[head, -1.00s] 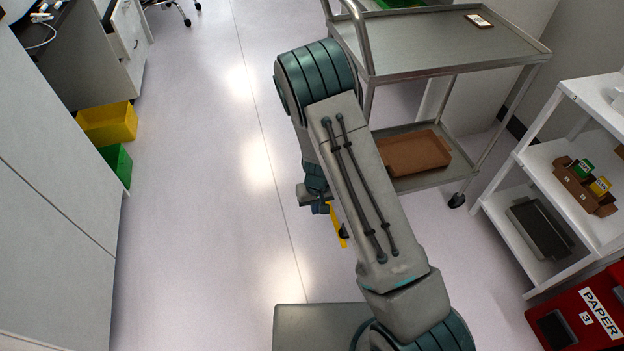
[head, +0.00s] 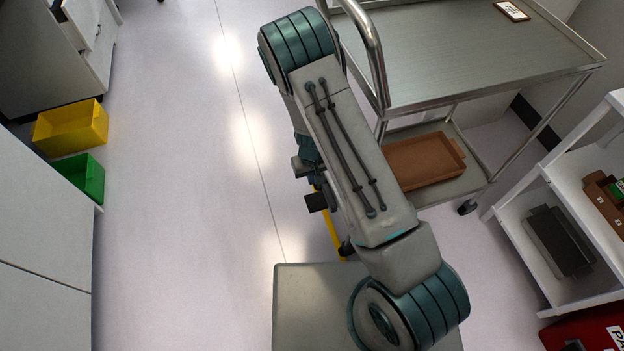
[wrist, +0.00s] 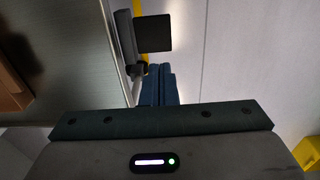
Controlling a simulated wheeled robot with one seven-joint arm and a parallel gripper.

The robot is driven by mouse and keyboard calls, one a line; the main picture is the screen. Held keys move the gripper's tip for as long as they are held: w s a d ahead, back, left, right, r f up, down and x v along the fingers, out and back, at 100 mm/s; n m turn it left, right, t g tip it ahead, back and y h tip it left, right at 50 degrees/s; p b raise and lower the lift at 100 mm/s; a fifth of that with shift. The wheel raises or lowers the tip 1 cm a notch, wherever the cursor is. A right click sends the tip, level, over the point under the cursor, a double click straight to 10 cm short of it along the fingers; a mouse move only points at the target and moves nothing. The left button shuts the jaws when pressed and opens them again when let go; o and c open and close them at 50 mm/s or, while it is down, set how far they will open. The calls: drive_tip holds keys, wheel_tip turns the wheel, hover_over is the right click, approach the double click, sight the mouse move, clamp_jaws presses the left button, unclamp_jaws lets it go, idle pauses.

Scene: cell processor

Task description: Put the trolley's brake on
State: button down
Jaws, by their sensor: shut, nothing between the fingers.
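The steel trolley (head: 480,55) stands at the upper right in the head view, its bent handle beside my arm. In the wrist view its edge (wrist: 75,55) fills the left side. A dark flat plate (wrist: 153,33) on a grey bracket sits low at the trolley's handle end, probably the brake pedal; I cannot tell whether it is up or down. It also shows in the head view (head: 316,202). My gripper (wrist: 157,70) is shut and empty, just short of the plate in the wrist view. In the head view my gripper (head: 310,165) is partly hidden by my arm.
A trolley caster (head: 346,247) and a yellow strip (head: 331,228) show beside my arm. A white shelf (head: 525,215) stands at the right. Yellow (head: 70,128) and green (head: 82,178) bins are at the left. The floor between is clear.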

sight(313, 202)
wheel_tip(313, 202, down, 13)
drive_tip(key=b, duration=0.4)
drive_tip(key=shift+s+b, duration=0.1)
drive_tip(key=shift+b, duration=0.3)
